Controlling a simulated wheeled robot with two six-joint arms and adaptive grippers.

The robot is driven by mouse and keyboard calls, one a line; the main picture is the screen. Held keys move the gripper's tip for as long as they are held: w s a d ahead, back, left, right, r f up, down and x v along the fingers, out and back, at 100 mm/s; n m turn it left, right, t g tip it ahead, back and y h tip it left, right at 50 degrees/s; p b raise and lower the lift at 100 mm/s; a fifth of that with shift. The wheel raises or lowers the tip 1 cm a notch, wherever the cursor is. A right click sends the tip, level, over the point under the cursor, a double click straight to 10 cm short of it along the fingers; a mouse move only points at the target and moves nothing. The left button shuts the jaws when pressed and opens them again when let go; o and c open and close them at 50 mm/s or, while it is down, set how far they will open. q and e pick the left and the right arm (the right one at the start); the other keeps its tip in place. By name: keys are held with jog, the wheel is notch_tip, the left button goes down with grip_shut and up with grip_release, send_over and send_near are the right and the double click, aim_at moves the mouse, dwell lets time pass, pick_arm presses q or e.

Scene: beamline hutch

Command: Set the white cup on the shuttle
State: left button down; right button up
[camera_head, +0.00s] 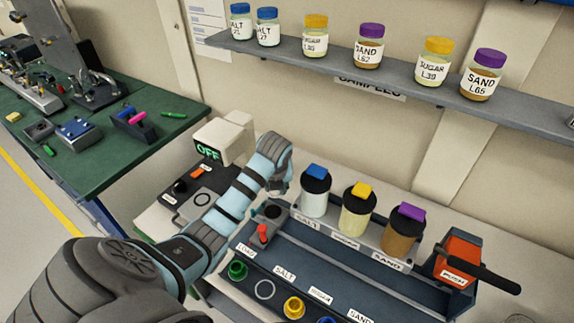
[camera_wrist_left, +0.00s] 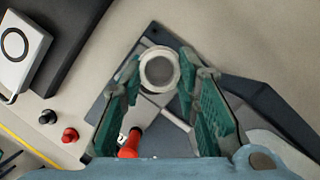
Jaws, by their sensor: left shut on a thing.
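My left gripper (camera_wrist_left: 160,75) is shut on the white cup (camera_wrist_left: 160,67), which sits between its green finger pads in the left wrist view, seen from above. The shuttle with its red knob (camera_wrist_left: 130,146) lies below the fingers. In the head view the red knob (camera_head: 263,233) shows at the left end of the dark rail, just below my left wrist. The wrist hides most of the gripper and the cup there. I cannot tell whether the cup touches the shuttle. My right gripper is not in view.
Salt, sugar and sand dispensers (camera_head: 355,212) stand behind the rail. An orange push block (camera_head: 458,256) is at its right end. A box reading OFF (camera_head: 225,138) is behind my arm.

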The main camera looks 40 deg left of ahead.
pick_arm(q)
jog(key=s+f, duration=0.3)
jog(key=shift+s+d+f, duration=0.15)
jog(key=shift+s+f, duration=0.1)
jog(key=shift+s, duration=0.1)
jog(key=w+f, duration=0.2)
jog(key=shift+w+f, duration=0.2)
jog(key=shift+f, duration=0.2)
jog(key=shift+s+r, duration=0.2)
jog(key=shift+s, duration=0.15)
jog(key=shift+s+r, duration=0.15)
jog(key=shift+s, duration=0.1)
jog(key=shift+w+d, duration=0.1)
jog(key=shift+w, duration=0.25)
jog(key=shift+s, duration=0.1)
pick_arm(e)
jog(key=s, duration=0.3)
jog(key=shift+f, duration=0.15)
pick_arm(q)
jog(key=shift+s, duration=0.1)
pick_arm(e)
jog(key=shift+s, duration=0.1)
